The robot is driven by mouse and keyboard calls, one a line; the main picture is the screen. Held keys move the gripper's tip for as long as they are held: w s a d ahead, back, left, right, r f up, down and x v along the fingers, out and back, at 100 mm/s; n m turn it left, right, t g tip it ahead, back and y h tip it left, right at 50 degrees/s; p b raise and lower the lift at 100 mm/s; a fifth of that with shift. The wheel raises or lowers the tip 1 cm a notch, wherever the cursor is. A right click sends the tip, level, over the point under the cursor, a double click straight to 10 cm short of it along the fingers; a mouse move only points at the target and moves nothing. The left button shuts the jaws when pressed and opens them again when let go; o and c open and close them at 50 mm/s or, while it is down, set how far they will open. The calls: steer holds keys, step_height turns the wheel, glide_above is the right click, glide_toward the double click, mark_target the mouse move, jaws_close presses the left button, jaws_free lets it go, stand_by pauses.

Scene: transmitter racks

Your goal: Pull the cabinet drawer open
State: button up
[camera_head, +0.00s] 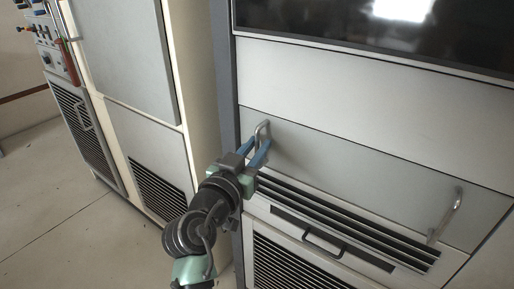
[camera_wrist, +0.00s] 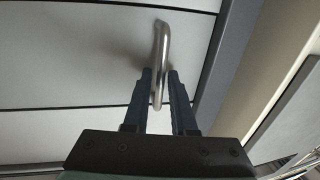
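The drawer front is a wide grey panel (camera_head: 350,165) on the cabinet, with a metal bar handle at each end. It looks flush with the cabinet face. The left handle (camera_head: 262,128) is at my gripper (camera_head: 258,141); the right handle (camera_head: 446,215) stands free. In the wrist view, the left handle (camera_wrist: 160,45) runs down between the two dark fingers of my gripper (camera_wrist: 160,75). The fingers are apart, one on each side of the bar. A narrow gap seems to show beside the bar; any contact is hard to make out.
A dark glossy panel (camera_head: 390,28) is above the drawer. Below is a slatted vent (camera_head: 340,225) with a small black handle (camera_head: 322,243). Another cabinet (camera_head: 140,130) stands to the left. Open floor (camera_head: 60,215) lies at the lower left.

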steer(key=shift+w+d, duration=0.1)
steer(key=shift+w, duration=0.1)
steer(key=shift+c, duration=0.3)
jaws_close()
stand_by(1.1)
